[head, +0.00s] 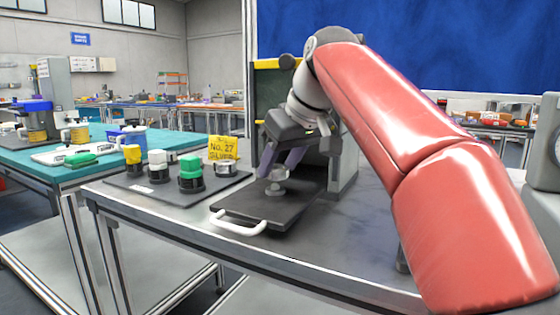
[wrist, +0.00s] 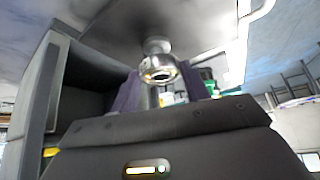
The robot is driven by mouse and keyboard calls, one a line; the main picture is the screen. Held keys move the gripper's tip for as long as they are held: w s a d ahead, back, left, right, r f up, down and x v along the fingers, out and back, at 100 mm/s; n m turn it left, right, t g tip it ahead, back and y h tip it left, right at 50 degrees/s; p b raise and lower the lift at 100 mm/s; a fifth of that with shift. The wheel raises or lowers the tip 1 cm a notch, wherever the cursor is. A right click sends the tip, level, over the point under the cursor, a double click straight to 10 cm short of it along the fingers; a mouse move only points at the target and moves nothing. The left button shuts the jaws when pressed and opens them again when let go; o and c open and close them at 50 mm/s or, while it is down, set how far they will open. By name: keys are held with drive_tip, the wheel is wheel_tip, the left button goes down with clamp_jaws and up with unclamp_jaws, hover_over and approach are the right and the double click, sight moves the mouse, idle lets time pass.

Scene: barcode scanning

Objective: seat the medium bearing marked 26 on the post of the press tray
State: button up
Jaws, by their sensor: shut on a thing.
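My gripper (head: 279,172) points down over the press tray (head: 240,207), a dark plate with a white handle at its front. Its purple fingers are shut on a shiny silver bearing (head: 277,174), which also shows as a ring in the wrist view (wrist: 158,70). The bearing is at the post (head: 276,188), whose pale round base shows in the wrist view (wrist: 157,45). I cannot tell whether the bearing is around the post or just above it. No number is readable on the bearing.
A dark mat (head: 140,189) left of the tray holds yellow-topped, white-topped and green-topped black parts and a silver ring part (head: 226,168). A yellow card (head: 223,149) behind reads "No. 27 SILVER". The grey press frame (head: 345,165) stands close behind my gripper.

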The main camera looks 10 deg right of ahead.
drive_tip(key=shift+f+b, duration=0.7)
drive_tip(key=shift+f, duration=0.4)
idle(1.1)
drive_tip(key=o, duration=1.5)
wheel_tip(320, 180, up, 3)
drive_tip(key=p, duration=0.3)
drive_tip(key=shift+r, duration=0.1)
drive_tip(key=shift+r+p, duration=0.4)
drive_tip(key=shift+r, duration=1.7)
